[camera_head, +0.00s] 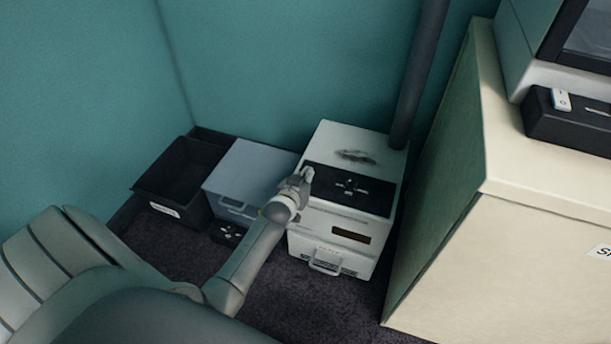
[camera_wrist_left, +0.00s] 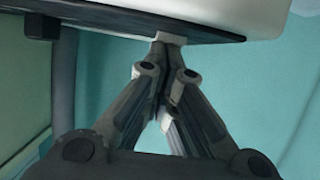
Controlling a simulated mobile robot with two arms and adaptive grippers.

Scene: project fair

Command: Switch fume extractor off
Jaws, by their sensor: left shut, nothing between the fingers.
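The fume extractor (camera_head: 335,222) is a white box on the floor, with a dark pipe (camera_head: 418,75) at its back right. A black control panel (camera_head: 370,202) with small light controls (camera_head: 351,186) lies on its top. My left gripper (camera_head: 306,174) is at the panel's left edge, a little left of the controls. In the left wrist view the fingers (camera_wrist_left: 166,50) are shut with nothing between them, their tips close to the edge of a dark panel (camera_wrist_left: 110,22). I cannot tell whether they touch it. The switch's position is too small to read. My right gripper is not in view.
Left of the extractor stand a grey-blue lidded box (camera_head: 250,170) and an open black bin (camera_head: 180,172). A small dark item (camera_head: 228,233) lies in front of them. A tall cream cabinet (camera_head: 500,240) closes off the right side. Dark carpet (camera_head: 310,300) in front is clear.

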